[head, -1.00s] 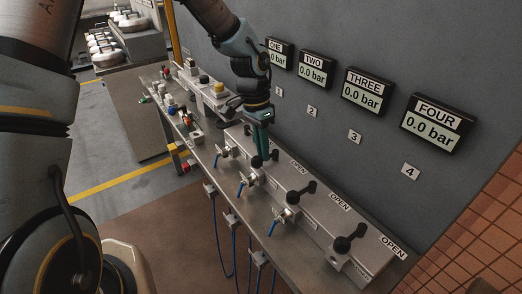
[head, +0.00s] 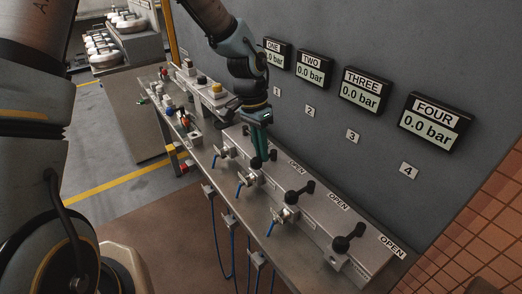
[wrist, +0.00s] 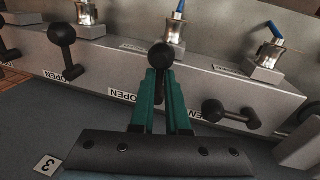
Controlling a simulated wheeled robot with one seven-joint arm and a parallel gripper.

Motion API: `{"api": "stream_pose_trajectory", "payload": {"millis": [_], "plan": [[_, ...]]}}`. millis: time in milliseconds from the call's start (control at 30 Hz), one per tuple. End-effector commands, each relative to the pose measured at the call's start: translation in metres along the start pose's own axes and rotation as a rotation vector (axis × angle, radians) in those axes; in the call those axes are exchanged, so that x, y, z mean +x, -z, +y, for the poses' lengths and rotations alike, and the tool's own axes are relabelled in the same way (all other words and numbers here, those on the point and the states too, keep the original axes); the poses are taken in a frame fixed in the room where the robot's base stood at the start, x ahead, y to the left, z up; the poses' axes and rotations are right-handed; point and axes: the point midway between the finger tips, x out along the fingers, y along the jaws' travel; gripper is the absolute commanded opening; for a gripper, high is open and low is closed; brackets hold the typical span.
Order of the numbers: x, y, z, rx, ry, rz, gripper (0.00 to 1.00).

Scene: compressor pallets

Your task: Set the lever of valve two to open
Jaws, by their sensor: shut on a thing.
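The lever of valve two (head: 257,162) is black, on the long grey valve box. In the wrist view its round black end (wrist: 160,54) shows just beyond my fingertips. My gripper (head: 263,152) comes down from above with green fingers, which also show in the wrist view (wrist: 161,88). It is shut on this lever, and the fingers hide part of its arm. The display TWO (head: 311,67) reads 0.0 bar.
Lever four (head: 347,238) stands farther right. Lever one (wrist: 231,115) lies along the box close beside my fingers. Metal fittings with blue handles (head: 240,186) line the box's front. Small parts (head: 182,118) crowd the bench's left end. The wall with displays is close behind.

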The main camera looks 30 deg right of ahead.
Motion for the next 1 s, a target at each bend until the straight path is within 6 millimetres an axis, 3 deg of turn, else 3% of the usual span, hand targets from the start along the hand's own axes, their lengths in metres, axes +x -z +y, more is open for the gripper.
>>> {"api": "stream_pose_trajectory", "payload": {"millis": [33, 133, 1000], "plan": [[0.006, -0.012, -0.001, -0.035, -0.004, -0.025, 0.00], [0.007, -0.013, 0.002, -0.106, -0.003, -0.012, 0.00], [0.013, 0.003, 0.035, -0.903, 0.005, 0.147, 0.00]]}}
